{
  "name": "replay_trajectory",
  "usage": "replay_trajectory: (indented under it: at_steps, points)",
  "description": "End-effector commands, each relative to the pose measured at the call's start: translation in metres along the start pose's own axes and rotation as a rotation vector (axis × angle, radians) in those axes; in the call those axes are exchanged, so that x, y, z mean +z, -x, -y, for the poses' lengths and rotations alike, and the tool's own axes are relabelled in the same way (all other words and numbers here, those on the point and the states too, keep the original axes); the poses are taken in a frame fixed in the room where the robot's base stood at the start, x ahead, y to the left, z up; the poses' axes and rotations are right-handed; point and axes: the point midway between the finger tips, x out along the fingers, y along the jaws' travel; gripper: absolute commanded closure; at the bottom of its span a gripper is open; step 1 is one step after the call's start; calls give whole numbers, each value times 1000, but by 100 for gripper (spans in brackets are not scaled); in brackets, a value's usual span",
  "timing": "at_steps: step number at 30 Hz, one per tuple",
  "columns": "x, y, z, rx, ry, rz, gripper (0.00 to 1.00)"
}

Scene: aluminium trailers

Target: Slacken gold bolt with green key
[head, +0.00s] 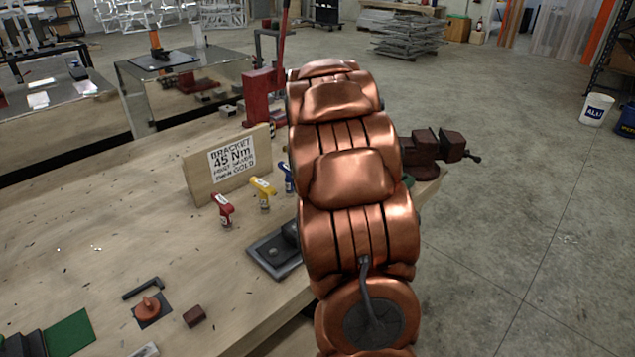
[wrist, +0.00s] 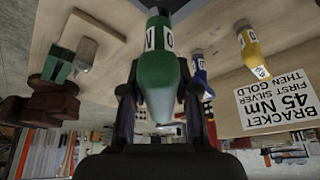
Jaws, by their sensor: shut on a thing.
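The green key (wrist: 160,75) stands between the two dark fingers of my gripper (wrist: 158,98) in the wrist view, which is upside down. My gripper is shut on its green body, and a white label with dark letters shows behind it. In the head view my copper-coloured arm hides my gripper. I cannot make out the gold bolt in either view. A wooden sign (head: 228,163) on the bench reads "BRACKET 45 Nm", first silver, then gold; it also shows in the wrist view (wrist: 277,104).
Red (head: 223,210), yellow (head: 263,193) and blue (head: 288,178) keys stand on the bench by the sign. A dark red vise (head: 425,148) sits at the bench's right edge. A dark grey plate (head: 270,262) lies nearer. The bench's left middle is mostly clear.

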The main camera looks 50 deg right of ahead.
Motion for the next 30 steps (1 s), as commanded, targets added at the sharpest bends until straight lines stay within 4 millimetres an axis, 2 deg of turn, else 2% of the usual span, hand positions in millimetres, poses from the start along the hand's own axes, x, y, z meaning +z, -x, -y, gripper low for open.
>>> replay_trajectory:
  at_steps: [30]
  points:
    - [19, -47, 0, 0, 1, -2, 100]
